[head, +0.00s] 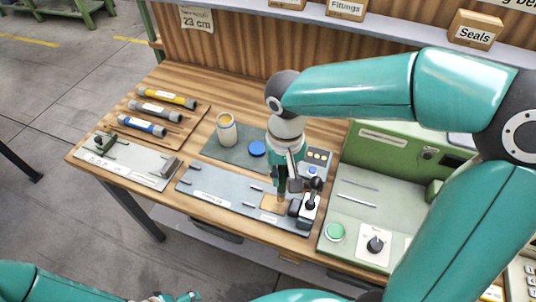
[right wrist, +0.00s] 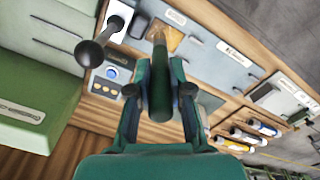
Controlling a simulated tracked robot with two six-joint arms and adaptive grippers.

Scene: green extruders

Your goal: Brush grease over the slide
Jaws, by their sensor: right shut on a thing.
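My right gripper (head: 287,180) is shut on a brush, whose dark green handle (right wrist: 158,75) shows between the fingers in the right wrist view. The brush points down at a tan, amber-looking patch (head: 271,202) on a grey plate (head: 225,196), which looks like the slide. The patch also shows in the right wrist view (right wrist: 170,40). I cannot tell whether the bristles touch it. An open pale jar (head: 228,134) with orange grease stands on a dark mat, beside a blue lid (head: 257,148). My left gripper (head: 172,298) is barely in view at the bottom edge, its jaws unclear.
A black-knobbed lever (head: 312,192) stands close right of the brush, by a button box (head: 316,160). A green machine (head: 385,150) fills the right side. Several labelled tubes (head: 155,110) lie on a board at the left. Bare wood lies behind the jar.

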